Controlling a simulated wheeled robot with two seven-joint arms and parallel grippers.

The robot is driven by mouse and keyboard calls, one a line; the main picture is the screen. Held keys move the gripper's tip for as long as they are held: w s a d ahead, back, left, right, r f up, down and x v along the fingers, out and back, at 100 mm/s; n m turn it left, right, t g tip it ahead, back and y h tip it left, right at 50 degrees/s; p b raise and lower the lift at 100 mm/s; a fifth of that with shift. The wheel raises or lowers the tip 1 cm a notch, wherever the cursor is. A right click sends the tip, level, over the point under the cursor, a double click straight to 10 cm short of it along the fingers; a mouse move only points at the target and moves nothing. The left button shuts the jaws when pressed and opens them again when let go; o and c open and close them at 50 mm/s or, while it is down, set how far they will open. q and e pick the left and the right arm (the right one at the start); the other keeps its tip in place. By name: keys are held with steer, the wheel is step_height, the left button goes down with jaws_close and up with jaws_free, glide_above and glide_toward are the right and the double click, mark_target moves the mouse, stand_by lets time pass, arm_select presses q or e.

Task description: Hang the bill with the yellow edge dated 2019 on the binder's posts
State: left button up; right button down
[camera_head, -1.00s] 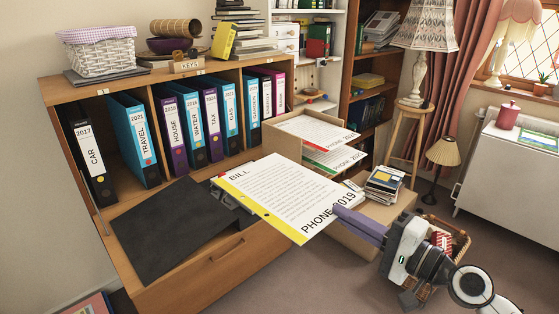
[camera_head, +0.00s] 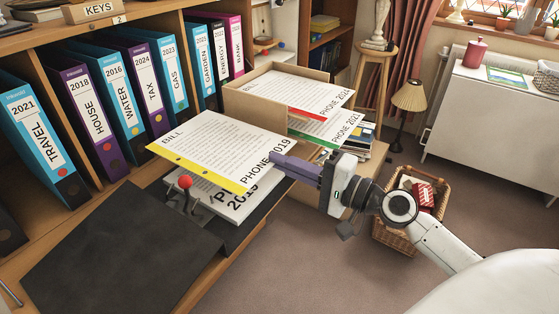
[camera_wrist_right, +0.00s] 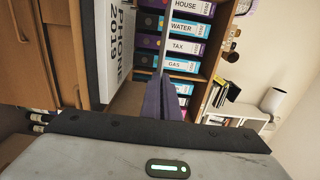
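The bill with the yellow edge (camera_head: 220,148) reads "BILL" and "PHONE 2019". My right gripper (camera_head: 280,168) is shut on its right edge and holds it nearly flat above the open binder. Its yellow punched edge faces the front left. In the right wrist view my purple fingers (camera_wrist_right: 165,100) pinch the sheet, seen almost edge-on. The binder's black cover (camera_head: 110,255) lies open on the bureau flap. Its posts (camera_head: 187,192), with a red-knobbed lever, stand left of a stack of paper (camera_head: 240,207) partly hidden under the bill. My left gripper is not in view.
A cardboard tray (camera_head: 250,102) behind the bill holds a red-edged 2024 bill (camera_head: 305,92) and a green-edged 2021 bill (camera_head: 335,130). Upright binders (camera_head: 85,110) fill the shelf at left. A wicker basket (camera_head: 395,238) stands on the floor at right.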

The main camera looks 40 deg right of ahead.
step_height(320, 180, down, 6)
steer(key=b, duration=0.4)
steer(key=shift+r+b, duration=0.2)
steer(key=shift+b, duration=0.2)
stand_by(0.4)
steer(key=shift+f+b, duration=0.8)
steer(key=shift+b, duration=0.15)
stand_by(1.1)
steer(key=c, duration=2.3)
jaws_free()
steer(key=shift+s, duration=0.1)
